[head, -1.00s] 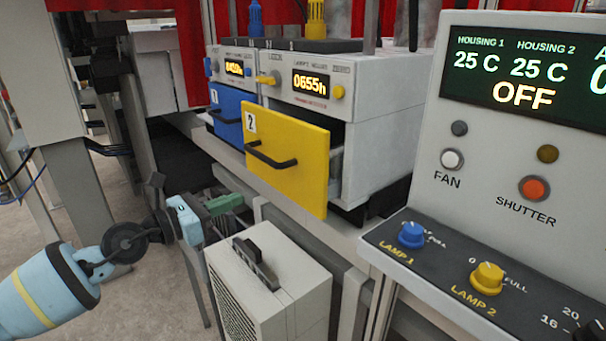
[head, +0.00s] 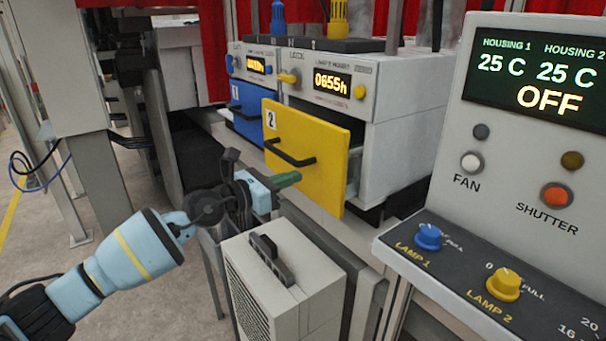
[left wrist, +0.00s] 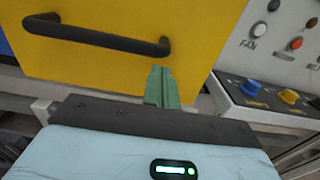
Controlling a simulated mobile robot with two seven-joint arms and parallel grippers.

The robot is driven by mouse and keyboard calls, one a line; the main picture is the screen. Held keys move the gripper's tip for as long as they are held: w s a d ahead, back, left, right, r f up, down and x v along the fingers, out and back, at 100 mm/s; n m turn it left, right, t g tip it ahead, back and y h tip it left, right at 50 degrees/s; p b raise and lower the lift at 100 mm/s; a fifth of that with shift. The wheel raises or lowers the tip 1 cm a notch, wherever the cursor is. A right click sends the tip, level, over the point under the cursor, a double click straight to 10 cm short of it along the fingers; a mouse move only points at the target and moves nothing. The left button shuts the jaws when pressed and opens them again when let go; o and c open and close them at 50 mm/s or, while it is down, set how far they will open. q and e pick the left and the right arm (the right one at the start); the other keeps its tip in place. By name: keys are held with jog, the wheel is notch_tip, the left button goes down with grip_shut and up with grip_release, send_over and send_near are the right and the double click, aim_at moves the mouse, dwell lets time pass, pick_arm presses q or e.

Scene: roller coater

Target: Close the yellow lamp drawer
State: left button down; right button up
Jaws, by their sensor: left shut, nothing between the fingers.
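The yellow lamp drawer (head: 330,166), marked 2, stands pulled out of the right-hand lamp unit, with a gap showing behind its front. Its black bar handle (head: 289,154) runs across the front; the handle also shows in the left wrist view (left wrist: 98,36). My left gripper (head: 290,179) has green fingers, shut and empty. It is in front of the drawer, below the handle in the head view. My right gripper is not in view.
The blue drawer (head: 247,115), marked 1, is left of the yellow one. A white box (head: 280,285) with a black handle stands below the yellow drawer. A control panel (head: 530,150) with knobs is at the right. Open floor lies at the left.

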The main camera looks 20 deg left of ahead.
aim_at(315, 168)
pick_arm(q)
jog(key=x, duration=0.3)
jog(key=shift+w+d+f, duration=0.1)
jog(key=shift+w+d, duration=0.15)
jog(key=shift+w, duration=0.1)
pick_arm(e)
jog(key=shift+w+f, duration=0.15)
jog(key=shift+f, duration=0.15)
pick_arm(q)
jog(key=shift+w+d+b, duration=0.25)
jog(key=shift+b, duration=0.1)
jog(key=x, duration=0.3)
jog(key=shift+w+d+b, duration=0.2)
jog(key=shift+w+b, duration=0.1)
jog(key=shift+w+d+r, duration=0.2)
jog(key=shift+w+d, duration=0.3)
jog(key=shift+w, duration=0.2)
jog(key=shift+s+r, duration=0.1)
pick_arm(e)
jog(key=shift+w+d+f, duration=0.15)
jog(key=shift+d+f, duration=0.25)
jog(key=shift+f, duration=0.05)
